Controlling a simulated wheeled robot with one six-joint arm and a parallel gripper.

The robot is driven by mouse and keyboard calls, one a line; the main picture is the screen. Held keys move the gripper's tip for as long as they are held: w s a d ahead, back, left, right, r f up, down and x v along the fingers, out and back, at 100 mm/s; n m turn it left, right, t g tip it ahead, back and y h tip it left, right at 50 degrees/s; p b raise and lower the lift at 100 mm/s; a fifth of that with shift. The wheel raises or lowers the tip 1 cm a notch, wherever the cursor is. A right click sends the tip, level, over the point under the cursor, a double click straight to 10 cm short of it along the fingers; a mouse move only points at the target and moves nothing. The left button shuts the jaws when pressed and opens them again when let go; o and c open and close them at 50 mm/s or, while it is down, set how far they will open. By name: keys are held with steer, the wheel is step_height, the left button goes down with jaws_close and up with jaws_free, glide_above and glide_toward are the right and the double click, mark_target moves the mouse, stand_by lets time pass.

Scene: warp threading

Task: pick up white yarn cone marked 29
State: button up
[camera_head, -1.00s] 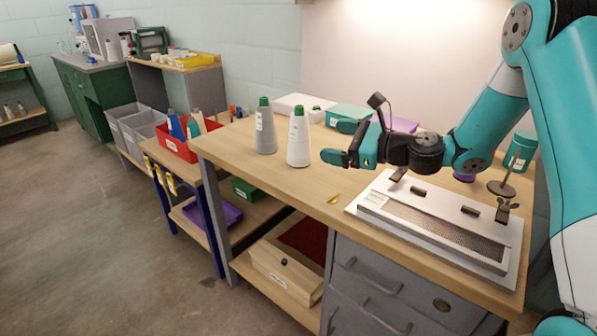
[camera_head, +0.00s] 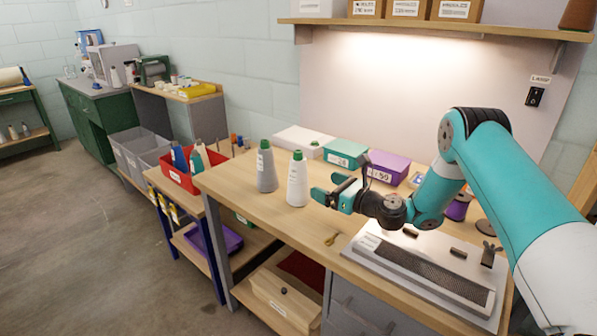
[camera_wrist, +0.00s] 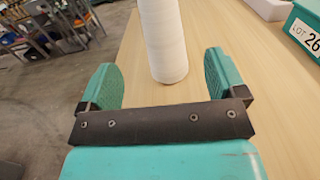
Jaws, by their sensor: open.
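The white yarn cone (camera_head: 298,182) with a green tip stands upright on the workbench in the head view. Its number is too small to read. A grey cone (camera_head: 266,168) with a green tip stands just left of it. My gripper (camera_head: 332,191) is open and empty, a little to the right of the white cone. In the wrist view, the white cone (camera_wrist: 163,42) is beyond and between the two green fingers of my gripper (camera_wrist: 161,82), apart from both. Its top is cut off there.
Behind the cones are a white box (camera_head: 300,139), a teal box (camera_head: 345,152) and a purple box (camera_head: 390,168). A metal reed frame (camera_head: 425,270) lies below my arm. A small gold item (camera_head: 331,239) lies near the front edge. The bench (camera_head: 240,200) is clear in front of the cones.

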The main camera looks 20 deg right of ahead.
mark_target(306, 174)
steer(key=x, duration=0.5)
steer(key=shift+w+a, duration=0.1)
steer(key=shift+w, duration=0.05)
steer(key=shift+p+x, duration=0.85)
steer(key=shift+x, duration=1.8)
steer(key=shift+r, duration=0.15)
steer(key=c, duration=0.9)
steer(key=shift+w, duration=0.1)
steer(key=shift+c, duration=1.3)
steer(key=shift+r, duration=0.1)
